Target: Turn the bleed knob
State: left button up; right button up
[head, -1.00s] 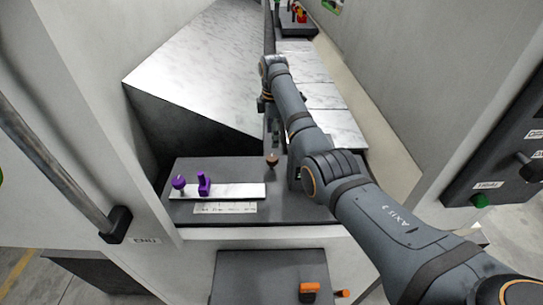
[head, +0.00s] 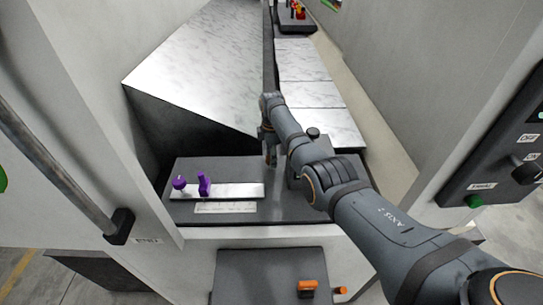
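My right arm comes in from the lower right, and its gripper (head: 269,154) points down at the back of a dark panel (head: 290,208). It is over the spot where a small brown knob stood; that knob is now hidden or merged with the fingers. I cannot tell whether the fingers touch it, or whether they are open. A purple round knob (head: 179,183) and a purple lever (head: 203,184) stand on a pale strip at the panel's left. No readable label shows which is the bleed knob. My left gripper is out of view.
An orange handle (head: 307,288) sits on a lower dark panel (head: 262,268). A grey bar handle (head: 60,170) is on the left wall. A control box (head: 490,180) with a green button is on the right. Marble-like surfaces (head: 205,75) lie behind.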

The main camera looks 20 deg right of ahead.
jog(key=c, duration=0.8)
jog(key=m+p, duration=0.1)
jog(key=m, duration=0.7)
jog(key=shift+m, duration=0.3)
jog(key=m, duration=0.4)
jog(key=shift+a, duration=0.1)
jog(key=m+b, duration=0.1)
jog(key=m, duration=0.4)
jog(key=shift+m, duration=0.3)
